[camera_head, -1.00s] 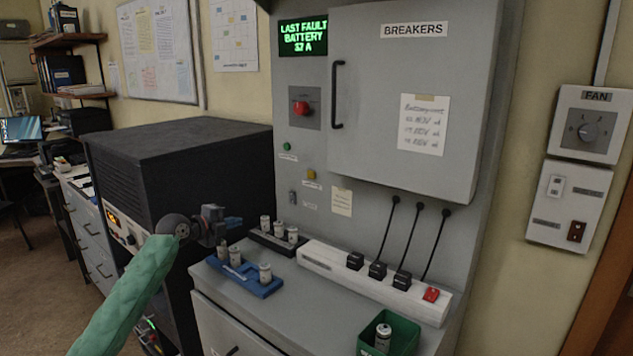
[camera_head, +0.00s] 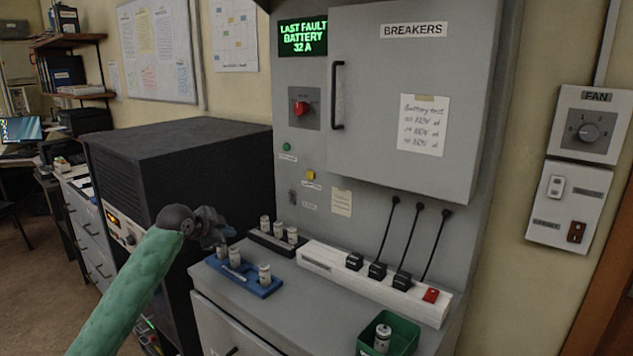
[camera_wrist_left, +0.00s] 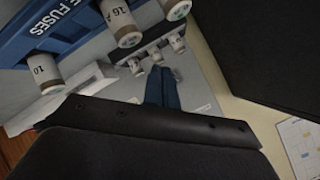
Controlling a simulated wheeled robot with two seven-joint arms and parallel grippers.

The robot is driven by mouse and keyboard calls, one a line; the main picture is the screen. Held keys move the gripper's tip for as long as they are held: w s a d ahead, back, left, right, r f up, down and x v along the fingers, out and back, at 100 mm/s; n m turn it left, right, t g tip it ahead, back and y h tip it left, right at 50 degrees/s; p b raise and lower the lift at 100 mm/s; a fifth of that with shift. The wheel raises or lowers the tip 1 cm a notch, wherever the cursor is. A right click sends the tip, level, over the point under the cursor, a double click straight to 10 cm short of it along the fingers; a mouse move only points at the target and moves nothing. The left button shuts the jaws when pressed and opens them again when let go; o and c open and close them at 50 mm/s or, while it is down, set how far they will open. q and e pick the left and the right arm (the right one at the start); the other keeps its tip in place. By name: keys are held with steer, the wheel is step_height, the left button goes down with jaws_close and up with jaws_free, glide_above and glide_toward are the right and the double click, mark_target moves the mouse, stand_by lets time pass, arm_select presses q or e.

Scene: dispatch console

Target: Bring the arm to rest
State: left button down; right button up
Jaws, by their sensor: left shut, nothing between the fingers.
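My left arm, in a green sleeve, comes in from the lower left of the head view. Its dark left gripper (camera_head: 217,229) is shut and empty, left of the blue fuse tray (camera_head: 262,290) and above the console's left edge. In the left wrist view the closed blue fingertips (camera_wrist_left: 162,90) show at the centre, and the blue fuse tray (camera_wrist_left: 62,40) with fuses marked 16 A and 10 fills the upper left. My right gripper is in neither view.
A dark rack (camera_head: 262,238) holds several fuses behind the tray. A white power strip (camera_head: 325,268) with black plugs and a green bin (camera_head: 402,335) lie to the right. A black cabinet (camera_head: 190,150) stands close behind my gripper. The breaker cabinet door (camera_head: 400,95) is closed.

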arm_select(q)
steer(key=s+d+f+n+y, duration=0.1)
steer(key=s+d+n+y, duration=0.2)
steer(key=s+n, duration=0.55)
steer(key=s+d+f+n+g, duration=0.1)
steer(key=s+d+f+g, duration=0.1)
steer(key=s+f, duration=0.9)
steer(key=s+d+f+n+g, duration=0.1)
steer(key=s+d+f+g, duration=0.2)
steer(key=s+f, duration=0.9)
steer(key=s+d+f+n+g, duration=0.2)
steer(key=s+f, duration=1)
steer(key=s, duration=1.7)
steer(key=shift+s+d+g+y, duration=0.25)
steer(key=shift+g+y, duration=0.15)
steer(key=shift+g, duration=0.2)
